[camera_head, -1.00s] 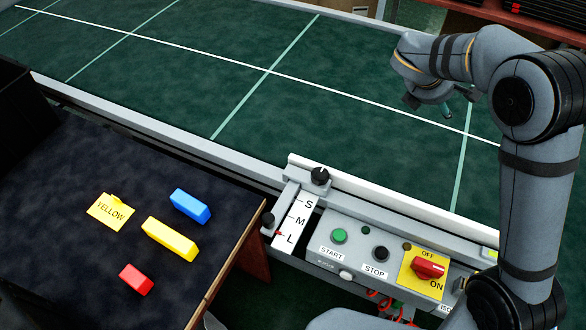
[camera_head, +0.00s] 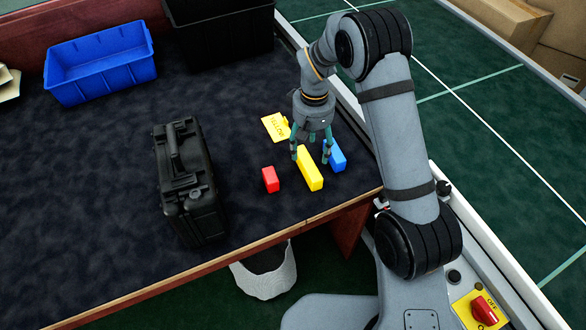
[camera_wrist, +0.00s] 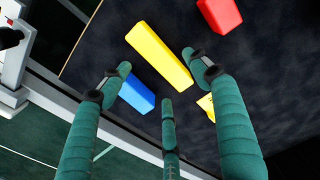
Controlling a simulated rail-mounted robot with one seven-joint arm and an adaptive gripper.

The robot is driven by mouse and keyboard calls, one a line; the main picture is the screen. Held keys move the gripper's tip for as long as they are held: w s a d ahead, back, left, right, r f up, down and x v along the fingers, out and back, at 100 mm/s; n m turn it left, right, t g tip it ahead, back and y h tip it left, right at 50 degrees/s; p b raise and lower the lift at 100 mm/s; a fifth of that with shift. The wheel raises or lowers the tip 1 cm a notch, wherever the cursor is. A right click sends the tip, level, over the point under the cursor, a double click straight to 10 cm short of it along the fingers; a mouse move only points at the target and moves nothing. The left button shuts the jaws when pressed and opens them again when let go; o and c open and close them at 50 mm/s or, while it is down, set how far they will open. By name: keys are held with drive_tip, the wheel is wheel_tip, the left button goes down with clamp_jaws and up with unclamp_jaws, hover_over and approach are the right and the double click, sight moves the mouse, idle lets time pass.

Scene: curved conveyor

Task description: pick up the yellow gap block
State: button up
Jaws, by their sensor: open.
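The yellow gap block (camera_head: 310,170) is a long bar lying on the dark table between a red block (camera_head: 270,179) and a blue block (camera_head: 336,156). My gripper (camera_head: 312,153) is above the yellow block, open and empty, with its fingers pointing down. In the wrist view the yellow block (camera_wrist: 159,53) lies beyond the spread green fingertips (camera_wrist: 155,78), apart from them as far as I can tell. The blue block (camera_wrist: 137,94) shows beside one finger and the red block (camera_wrist: 220,14) at the top.
A yellow card marked YELLOW (camera_head: 275,126) lies behind the blocks. A black case (camera_head: 187,185) stands to the left. A blue bin (camera_head: 98,70) and a black bin (camera_head: 222,30) are at the back. The table's front edge is close, with a white basket (camera_head: 265,272) below; the conveyor (camera_head: 490,120) is right.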

sight(311, 161)
wheel_tip(311, 161, down, 8)
drive_tip(key=shift+w+d+p, duration=0.1)
drive_tip(key=shift+d+p, duration=0.05)
drive_tip(key=shift+p, duration=0.6)
drive_tip(key=c, duration=1.4)
drive_tip(key=shift+r, duration=0.1)
